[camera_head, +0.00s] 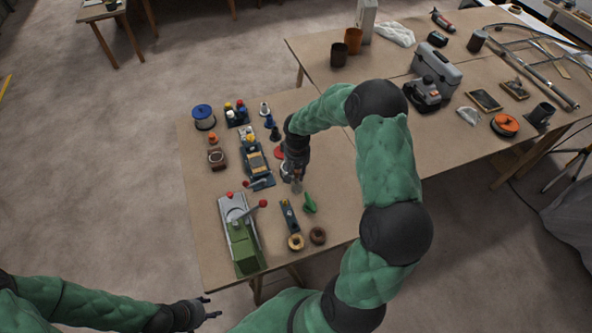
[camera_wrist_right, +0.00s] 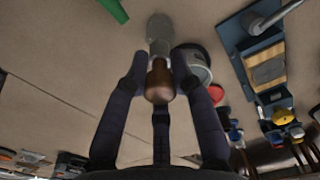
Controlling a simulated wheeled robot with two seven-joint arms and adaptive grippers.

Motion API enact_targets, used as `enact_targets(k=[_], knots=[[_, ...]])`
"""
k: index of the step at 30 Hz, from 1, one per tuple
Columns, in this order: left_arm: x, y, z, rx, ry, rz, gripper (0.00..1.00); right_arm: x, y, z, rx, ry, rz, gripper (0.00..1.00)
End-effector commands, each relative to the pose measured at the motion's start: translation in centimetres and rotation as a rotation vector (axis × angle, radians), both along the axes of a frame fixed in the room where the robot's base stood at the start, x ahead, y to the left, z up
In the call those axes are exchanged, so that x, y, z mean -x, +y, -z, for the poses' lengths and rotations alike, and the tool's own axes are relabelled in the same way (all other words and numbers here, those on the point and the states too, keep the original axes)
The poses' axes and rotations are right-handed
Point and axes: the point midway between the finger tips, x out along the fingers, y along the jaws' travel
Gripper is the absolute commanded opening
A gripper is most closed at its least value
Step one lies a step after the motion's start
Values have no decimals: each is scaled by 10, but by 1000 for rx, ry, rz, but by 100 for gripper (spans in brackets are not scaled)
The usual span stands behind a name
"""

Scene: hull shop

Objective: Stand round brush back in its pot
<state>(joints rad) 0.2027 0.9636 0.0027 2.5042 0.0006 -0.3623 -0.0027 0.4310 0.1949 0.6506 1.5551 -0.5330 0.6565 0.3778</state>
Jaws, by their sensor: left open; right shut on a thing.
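My right gripper (camera_head: 293,176) is over the near table, fingers pointing down. In the right wrist view its fingers (camera_wrist_right: 158,72) are shut on the round brush, with a brown rounded handle end (camera_wrist_right: 159,82) and a grey head beyond the fingers. In the head view only a small pale part of the brush (camera_head: 297,188) shows below the fingers. A round grey container with a dark rim (camera_wrist_right: 197,66), perhaps the pot, stands beside the brush in the wrist view; my gripper seems to hide it in the head view. My left gripper (camera_head: 210,308) is open and empty, off the table's near side.
A green-and-grey machine (camera_head: 242,238) stands left of the right gripper. A green piece (camera_head: 310,203) and two rings (camera_head: 296,242) lie nearer. Brown cups (camera_head: 353,40) stand on the back table.

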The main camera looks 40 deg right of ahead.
Motion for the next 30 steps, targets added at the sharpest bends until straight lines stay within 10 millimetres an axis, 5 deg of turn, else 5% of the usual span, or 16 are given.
enact_targets(k=[12,30], knots=[[-1,0,25,0,-1,0,48,0,0,38,0,1,1,0],[-1,0,25,0,-1,0,48,0,0,40,0,0,0,0]])
